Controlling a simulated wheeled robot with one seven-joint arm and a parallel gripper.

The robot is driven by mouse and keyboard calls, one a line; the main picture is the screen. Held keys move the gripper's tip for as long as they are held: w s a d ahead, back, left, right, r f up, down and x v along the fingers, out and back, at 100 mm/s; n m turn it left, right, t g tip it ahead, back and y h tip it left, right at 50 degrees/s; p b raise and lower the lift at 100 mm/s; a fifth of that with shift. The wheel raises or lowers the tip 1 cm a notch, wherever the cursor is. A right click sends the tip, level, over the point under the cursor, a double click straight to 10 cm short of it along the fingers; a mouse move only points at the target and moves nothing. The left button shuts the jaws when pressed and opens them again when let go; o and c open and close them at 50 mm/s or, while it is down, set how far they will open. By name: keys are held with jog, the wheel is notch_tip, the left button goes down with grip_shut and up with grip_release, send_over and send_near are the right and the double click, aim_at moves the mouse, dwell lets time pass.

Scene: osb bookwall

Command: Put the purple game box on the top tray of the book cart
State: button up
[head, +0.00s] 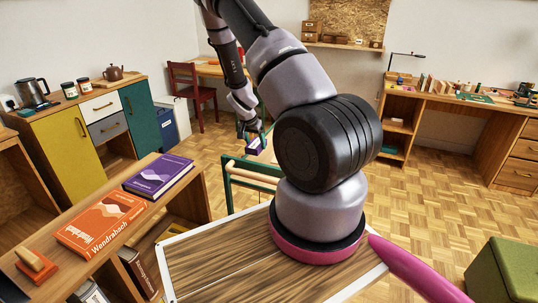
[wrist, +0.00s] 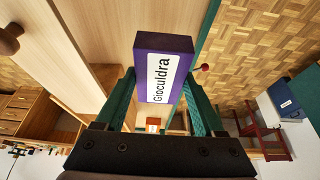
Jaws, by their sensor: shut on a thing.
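The purple game box (wrist: 145,55), with a white label reading "Gioculdra", is held between the green fingers of my gripper (wrist: 160,82) in the wrist view. In the head view, my gripper (head: 251,136) and the small purple box (head: 257,146) are above the far part of the book cart. The book cart (head: 228,192) has a green frame and light wood parts; my arm hides much of it. In the wrist view, a light wood surface (wrist: 60,60), apparently the cart's, lies beyond the box. I cannot tell its exact height gap.
A low bookcase at left bears a purple book (head: 160,175), an orange book (head: 100,222) and a wooden-handled item (head: 35,262). A red chair (head: 192,95) and desk stand behind the cart. A green stool (head: 503,270) is at lower right. The parquet floor on the right is mostly clear.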

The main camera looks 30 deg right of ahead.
jog(key=shift+d+f, duration=0.15)
jog(key=shift+f, duration=3.1)
jog(key=o, duration=1.5)
jog(key=shift+f, duration=0.15)
